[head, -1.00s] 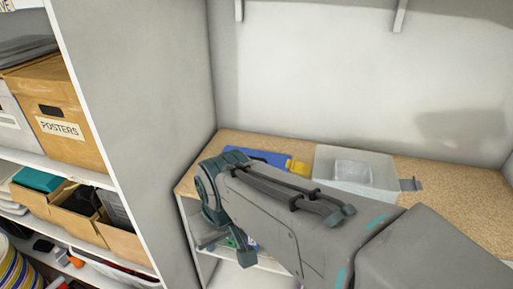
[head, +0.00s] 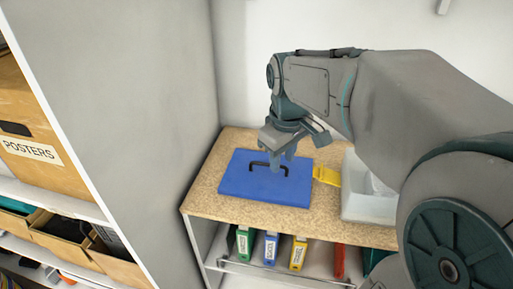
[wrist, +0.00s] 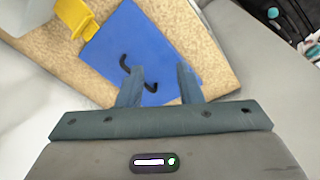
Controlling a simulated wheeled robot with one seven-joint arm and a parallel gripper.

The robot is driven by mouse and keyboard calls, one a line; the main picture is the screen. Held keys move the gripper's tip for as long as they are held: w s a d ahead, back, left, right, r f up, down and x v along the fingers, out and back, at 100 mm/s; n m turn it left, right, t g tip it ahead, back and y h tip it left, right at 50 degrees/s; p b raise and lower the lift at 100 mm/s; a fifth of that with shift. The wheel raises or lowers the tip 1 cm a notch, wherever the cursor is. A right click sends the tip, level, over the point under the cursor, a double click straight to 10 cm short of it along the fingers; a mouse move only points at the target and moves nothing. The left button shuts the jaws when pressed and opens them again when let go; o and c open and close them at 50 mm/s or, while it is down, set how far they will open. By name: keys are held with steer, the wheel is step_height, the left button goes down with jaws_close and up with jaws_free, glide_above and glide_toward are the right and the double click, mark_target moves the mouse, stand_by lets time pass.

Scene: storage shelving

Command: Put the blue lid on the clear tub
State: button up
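The blue lid (head: 240,183) lies flat on the cork-coloured shelf top, with a black handle (head: 270,168) on its upper face. The clear tub (head: 368,207) stands to its right, partly hidden behind my arm; something pale shows inside it. My gripper (head: 283,160) points down above the lid, close to the handle. I cannot tell the exact height above the lid.
A yellow item (head: 327,176) sits between lid and tub. Several coloured binders (head: 270,248) stand on the shelf below. A grey partition (head: 130,110) rises at the left, beside a "POSTERS" box (head: 35,140). Bare shelf top (head: 205,190) shows left of the lid.

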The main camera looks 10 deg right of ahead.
mark_target(269, 165)
steer(key=w+f+n+g+b, duration=0.2)
steer(key=w+n, duration=0.5)
steer(key=w, duration=0.7)
step_height(269, 165, down, 8)
steer(key=shift+d+f, duration=0.1)
step_height(269, 165, down, 5)
steer(key=shift+s+f, duration=0.1)
steer(key=shift+s, duration=0.05)
jaws_close()
